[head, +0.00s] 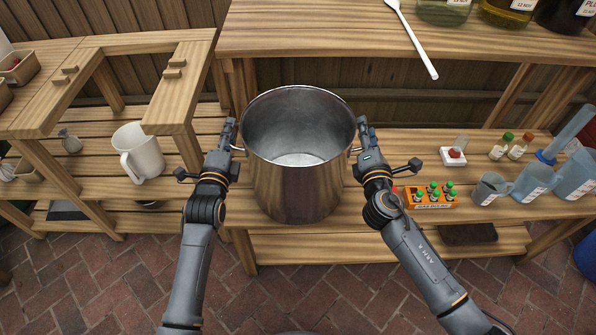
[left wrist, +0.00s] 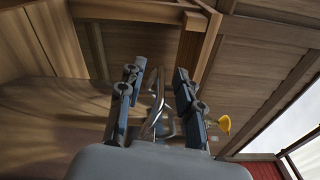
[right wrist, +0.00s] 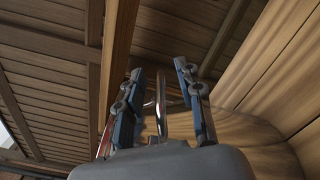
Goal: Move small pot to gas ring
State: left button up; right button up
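A tall, empty-looking steel pot (head: 297,185) is upright in the middle of the head view, over the wooden shelf; whether its base touches the shelf is hidden. My left gripper (head: 228,136) is at its left side handle, and my right gripper (head: 363,135) is at its right side handle. In the left wrist view, the metal handle (left wrist: 156,100) lies between the two spread fingers, with a gap on both sides. In the right wrist view, the other handle (right wrist: 160,105) also lies between spread fingers with gaps. No gas ring shows in any view.
Right of the pot stand an orange rack of small bottles (head: 430,198), a grey jug (head: 489,188) and clear jugs. A white jug (head: 139,152) stands at left. The upper shelf (head: 310,40) runs behind the pot and holds a white spoon (head: 413,38) and jars.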

pick_arm(q)
grip_shut()
pick_arm(e)
grip_shut()
